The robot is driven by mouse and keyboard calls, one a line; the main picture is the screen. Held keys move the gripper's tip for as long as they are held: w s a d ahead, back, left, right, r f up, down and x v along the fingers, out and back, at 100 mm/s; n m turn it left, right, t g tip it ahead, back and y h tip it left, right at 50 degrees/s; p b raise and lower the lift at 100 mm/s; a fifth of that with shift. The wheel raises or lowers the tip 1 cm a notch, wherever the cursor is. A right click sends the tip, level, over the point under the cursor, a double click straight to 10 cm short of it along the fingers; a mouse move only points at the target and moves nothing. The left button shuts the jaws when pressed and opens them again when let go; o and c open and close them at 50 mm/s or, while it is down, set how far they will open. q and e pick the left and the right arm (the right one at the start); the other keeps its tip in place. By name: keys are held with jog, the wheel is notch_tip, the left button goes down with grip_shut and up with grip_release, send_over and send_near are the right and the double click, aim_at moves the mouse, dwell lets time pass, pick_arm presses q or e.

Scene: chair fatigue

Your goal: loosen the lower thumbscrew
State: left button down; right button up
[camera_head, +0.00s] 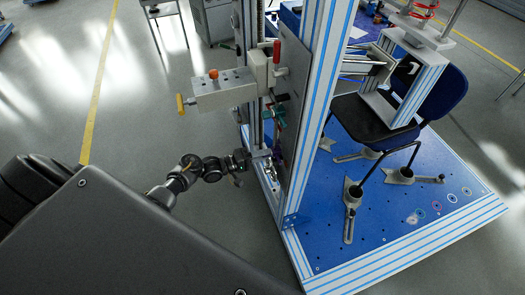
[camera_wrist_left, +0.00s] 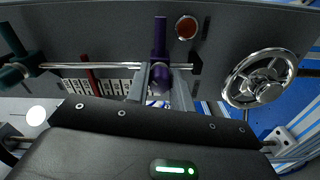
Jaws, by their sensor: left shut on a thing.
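A purple thumbscrew (camera_wrist_left: 160,75) with an upright handle shows in the middle of the left wrist view, at a thin metal rod. My left gripper (camera_wrist_left: 161,92) is shut on it, with a finger on either side. In the head view my left gripper (camera_head: 246,161) is at the lower part of the upright test frame, and the purple part is mostly hidden there. A teal thumbscrew (camera_head: 279,117) sits higher on the frame; a teal handle (camera_wrist_left: 22,70) also shows at the left of the wrist view. My right gripper is not in view.
A metal handwheel (camera_wrist_left: 264,79) is right of the thumbscrew in the wrist view. A grey arm with an orange knob (camera_head: 213,74) juts out above my gripper. The blue platform (camera_head: 375,225) carries a chair (camera_head: 375,115). The floor at the left is clear.

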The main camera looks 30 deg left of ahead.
pick_arm(q)
jog(key=n+p, duration=0.1)
jog(key=n, duration=0.2)
jog(key=shift+w+r, duration=0.1)
jog(key=shift+r, duration=0.05)
jog(key=n+p, duration=0.1)
jog(key=n, duration=0.1)
jog(key=shift+n, duration=0.3)
jog(key=n+p, duration=0.1)
jog(key=n, duration=0.2)
jog(key=shift+n, duration=0.3)
jog(key=shift+a, duration=0.1)
jog(key=c, duration=1.2)
grip_release()
